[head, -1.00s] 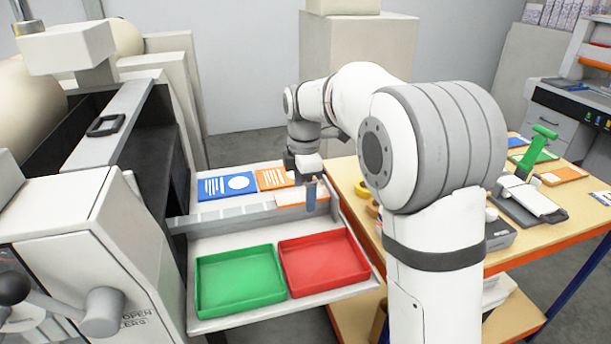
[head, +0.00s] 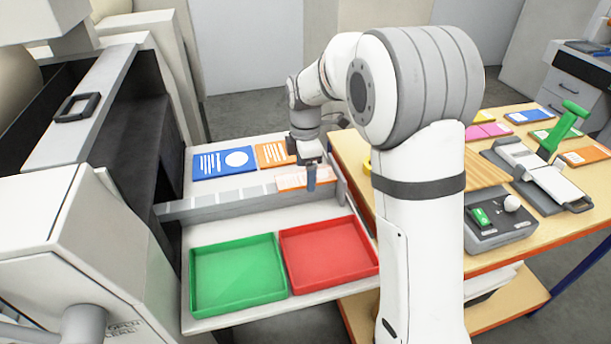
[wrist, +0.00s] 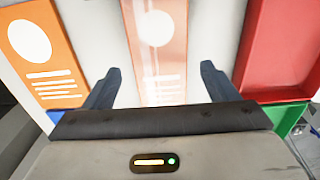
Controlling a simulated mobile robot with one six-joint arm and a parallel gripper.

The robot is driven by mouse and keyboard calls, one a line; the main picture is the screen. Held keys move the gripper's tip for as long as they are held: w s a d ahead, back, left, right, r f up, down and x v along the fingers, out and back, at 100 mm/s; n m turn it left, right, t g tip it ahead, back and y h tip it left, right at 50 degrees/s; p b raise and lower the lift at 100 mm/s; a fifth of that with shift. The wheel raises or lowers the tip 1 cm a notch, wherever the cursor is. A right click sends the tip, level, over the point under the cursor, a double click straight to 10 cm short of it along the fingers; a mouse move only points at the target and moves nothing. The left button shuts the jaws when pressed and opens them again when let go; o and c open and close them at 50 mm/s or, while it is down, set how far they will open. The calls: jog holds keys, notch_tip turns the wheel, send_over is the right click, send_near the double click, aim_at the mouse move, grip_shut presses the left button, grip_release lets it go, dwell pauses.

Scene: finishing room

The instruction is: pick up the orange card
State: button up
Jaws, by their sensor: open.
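An orange card (head: 274,154) with white print lies on the white shelf, beside a blue card (head: 224,162). The orange card also shows at the left of the wrist view (wrist: 42,48). A paler, salmon-coloured card (head: 290,181) with a white circle and lines lies nearer the divider, partly hidden by my gripper (head: 311,178). In the wrist view this pale card (wrist: 158,40) is between and beyond my open fingers (wrist: 158,82). My gripper holds nothing and is over the pale card; its exact height is unclear. The orange card is outside the left finger.
A grey stepped divider (head: 215,203) runs between the cards and the green tray (head: 238,275) and red tray (head: 328,254), both empty. A wooden table (head: 400,150) to the right bears several cards, a green-handled device (head: 535,165) and a grey box (head: 498,228). A large machine stands left.

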jog(key=shift+f, duration=0.3)
jog(key=shift+c, duration=0.3)
jog(key=c, duration=1)
